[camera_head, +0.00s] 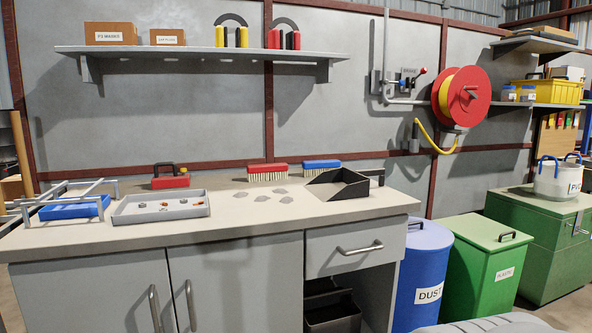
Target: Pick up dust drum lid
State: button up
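The dust drum (423,285) is a blue cylinder with a white "DUST" label. It stands on the floor at the right end of the workbench. Its blue lid (432,236) sits on top, with a small dark handle (415,225) near the left side. The bench corner is close beside the lid's left edge and partly covers the drum's left side. My gripper is not in view.
The grey workbench (345,211) holds a black dustpan (337,186), brushes, a grey tray (160,216) and grey dust piles. A green lidded bin (480,290) stands close right of the drum. A yellow hose (435,142) hangs on the wall above. A grey ribbed shape crosses the bottom edge.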

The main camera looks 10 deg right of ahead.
aim_at(423, 235)
jog(key=i+l, duration=0.2)
jog(key=l, duration=0.2)
jog(key=i+l+u, duration=0.1)
jog(key=l, duration=0.25)
jog(key=i+l, duration=0.2)
jog(key=l, duration=0.2)
jog(key=i+l+u, duration=0.1)
jog(key=l, duration=0.3)
jog(key=i+l, duration=0.25)
jog(key=l, duration=0.15)
jog(key=i+l+u, duration=0.1)
jog(key=l, duration=0.3)
jog(key=i+l, duration=0.15)
jog(key=l, duration=0.25)
jog(key=i+l, duration=0.15)
jog(key=l, duration=0.25)
jog(key=l+u, duration=0.1)
jog(key=l, duration=0.4)
